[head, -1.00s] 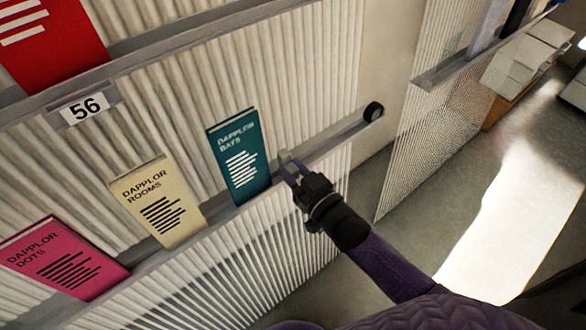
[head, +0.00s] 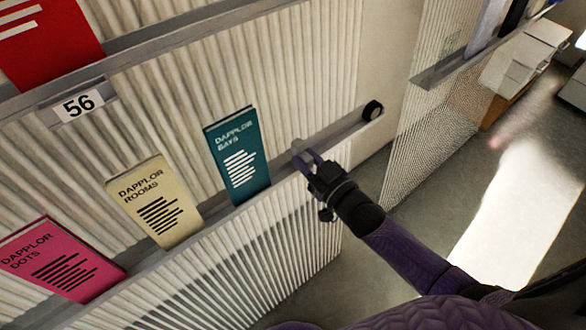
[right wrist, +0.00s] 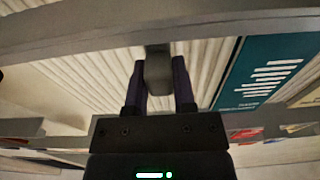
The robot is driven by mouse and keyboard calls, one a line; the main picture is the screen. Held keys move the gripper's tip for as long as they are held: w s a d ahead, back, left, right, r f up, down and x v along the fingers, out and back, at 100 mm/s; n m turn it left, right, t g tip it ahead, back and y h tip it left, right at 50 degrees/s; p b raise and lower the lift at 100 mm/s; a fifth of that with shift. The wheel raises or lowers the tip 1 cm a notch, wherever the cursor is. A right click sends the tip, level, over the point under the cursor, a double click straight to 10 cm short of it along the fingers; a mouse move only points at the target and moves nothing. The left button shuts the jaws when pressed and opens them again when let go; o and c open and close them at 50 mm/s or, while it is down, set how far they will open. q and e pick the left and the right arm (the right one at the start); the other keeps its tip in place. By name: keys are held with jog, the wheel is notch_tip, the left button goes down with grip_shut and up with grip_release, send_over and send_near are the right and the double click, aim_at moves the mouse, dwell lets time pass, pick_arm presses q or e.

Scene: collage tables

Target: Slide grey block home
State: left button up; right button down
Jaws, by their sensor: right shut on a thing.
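The grey block (head: 299,147) sits at the ledge (head: 330,136) of the ribbed wall, to the right of the teal "Dapplor Bays" booklet (head: 238,155). My right gripper (head: 308,161) is shut on it. In the right wrist view the grey block (right wrist: 158,70) stands between the two purple fingers, its top near the grey ledge. A round black knob (head: 372,110) is at the ledge's right end, with a stretch of bare ledge between it and the block. My left gripper is not in view.
A cream "Dapplor Rooms" booklet (head: 155,200) and a pink "Dapplor Dots" booklet (head: 60,258) stand further left on the ledge. A "56" label (head: 78,104) and a red booklet (head: 45,45) are above. Floor is open at right.

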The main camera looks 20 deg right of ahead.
jog(key=d, duration=0.1)
jog(key=w+d, duration=0.1)
jog(key=d, duration=0.1)
jog(key=d+b, duration=0.1)
jog(key=shift+w+d+f, duration=0.15)
jog(key=shift+w+d, duration=0.15)
jog(key=shift+d, duration=0.2)
jog(key=shift+c, duration=2.2)
grip_release()
jog(key=p+v, duration=0.2)
jog(key=v, duration=0.7)
jog(key=shift+s+d, duration=0.15)
jog(key=shift+s, duration=0.2)
